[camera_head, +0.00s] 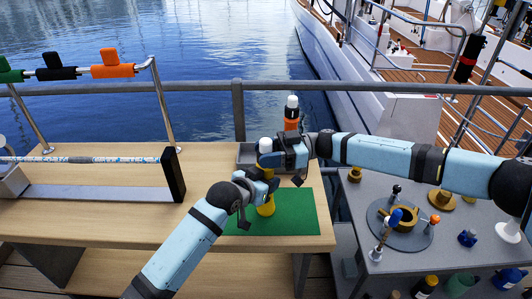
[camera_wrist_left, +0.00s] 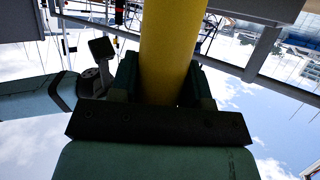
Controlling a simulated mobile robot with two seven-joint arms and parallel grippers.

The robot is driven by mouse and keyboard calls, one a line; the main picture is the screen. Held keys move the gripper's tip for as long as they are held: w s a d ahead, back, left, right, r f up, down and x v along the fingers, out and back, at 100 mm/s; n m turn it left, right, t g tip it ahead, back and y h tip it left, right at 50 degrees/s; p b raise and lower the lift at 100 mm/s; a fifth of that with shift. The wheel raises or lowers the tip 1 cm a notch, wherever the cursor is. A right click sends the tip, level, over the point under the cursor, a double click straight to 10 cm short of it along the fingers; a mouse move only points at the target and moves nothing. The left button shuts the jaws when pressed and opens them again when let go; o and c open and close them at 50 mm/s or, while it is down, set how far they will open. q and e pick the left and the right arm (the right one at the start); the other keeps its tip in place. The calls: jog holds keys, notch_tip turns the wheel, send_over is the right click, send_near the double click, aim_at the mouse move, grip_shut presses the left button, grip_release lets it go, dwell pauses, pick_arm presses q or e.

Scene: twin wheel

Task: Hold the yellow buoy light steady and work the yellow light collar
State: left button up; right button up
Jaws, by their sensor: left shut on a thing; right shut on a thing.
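The yellow buoy light (camera_head: 266,207) stands upright on the green mat (camera_head: 300,224), its white top (camera_head: 265,145) showing above my grippers. My left gripper (camera_head: 264,187) is shut around its yellow body. In the left wrist view the yellow body (camera_wrist_left: 170,45) passes between the fingers (camera_wrist_left: 165,85). My right gripper (camera_head: 271,160) is shut just below the white top, above my left gripper, where the yellow light collar sits. The collar itself is mostly hidden by the fingers.
A grey tray (camera_head: 245,155) and an orange-and-black light (camera_head: 291,115) with a white top are behind. A rope rig (camera_head: 90,160) is at left. A grey table (camera_head: 350,215) at right holds a round plate (camera_head: 376,222) and several small fittings. The front left bench is clear.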

aim_at(266, 141)
pick_arm(q)
jog(key=shift+f, duration=0.3)
pick_arm(e)
jog(key=n+g+h, duration=0.1)
jog(key=n+g, duration=0.1)
jog(key=n+g+h, duration=0.1)
jog(key=g, duration=0.2)
jog(key=shift+a+n+g, duration=0.15)
jog(key=shift+n+g, duration=0.15)
jog(key=shift+n, duration=0.1)
jog(key=shift+n+g+h, duration=2)
jog(key=shift+g+h, duration=0.1)
jog(key=shift+g, duration=0.1)
jog(key=shift+h, duration=0.3)
jog(key=o, duration=0.7)
jog(key=shift+c, duration=0.2)
notch_tip(266, 141, up, 10)
jog(key=shift+s+r, duration=0.1)
